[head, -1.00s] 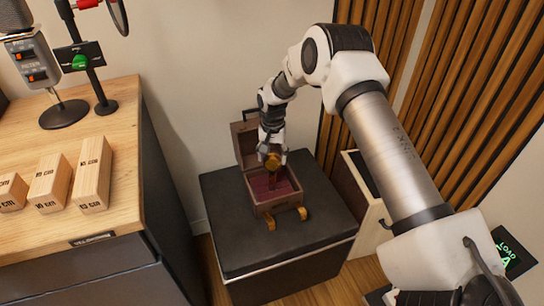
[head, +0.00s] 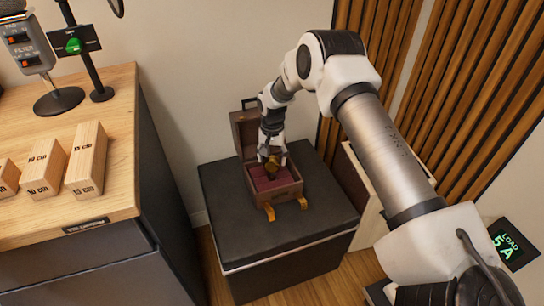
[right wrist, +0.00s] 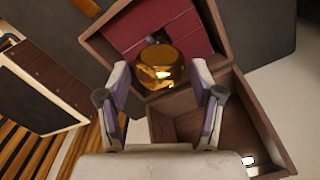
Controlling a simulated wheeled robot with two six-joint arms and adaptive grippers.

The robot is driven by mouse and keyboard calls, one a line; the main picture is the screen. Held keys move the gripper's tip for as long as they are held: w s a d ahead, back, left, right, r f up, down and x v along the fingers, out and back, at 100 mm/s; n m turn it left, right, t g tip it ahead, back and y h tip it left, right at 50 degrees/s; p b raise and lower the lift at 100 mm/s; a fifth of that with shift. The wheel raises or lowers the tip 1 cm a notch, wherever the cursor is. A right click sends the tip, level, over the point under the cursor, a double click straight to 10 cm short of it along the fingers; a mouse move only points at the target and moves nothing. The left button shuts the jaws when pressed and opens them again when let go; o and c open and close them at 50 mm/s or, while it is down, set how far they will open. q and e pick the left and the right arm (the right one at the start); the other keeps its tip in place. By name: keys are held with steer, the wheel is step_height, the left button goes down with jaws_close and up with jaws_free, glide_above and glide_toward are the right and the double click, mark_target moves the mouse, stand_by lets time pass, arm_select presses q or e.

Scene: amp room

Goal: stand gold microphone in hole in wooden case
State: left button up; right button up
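The wooden case (head: 262,196) stands open on the black cabinet, its lid (head: 245,130) raised at the back. It has a dark red lining (head: 285,182), also seen in the right wrist view (right wrist: 185,35). The gold microphone (head: 272,163) shows its round head over the lining; its lower part and the hole are hidden. In the right wrist view the gold head (right wrist: 160,66) lies between the fingers of my right gripper (right wrist: 160,80), with narrow gaps at both sides. The gripper (head: 271,152) looks open, directly above the case. My left gripper is out of view.
The black cabinet top (head: 235,245) is clear around the case. A wooden desk (head: 100,120) at the left holds marked wooden blocks (head: 87,158) and a microphone stand (head: 60,100). A slatted wall (head: 460,110) stands at the right, beside my right arm.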

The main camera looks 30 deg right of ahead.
steer(key=shift+o, duration=1.1)
step_height(320, 180, up, 12)
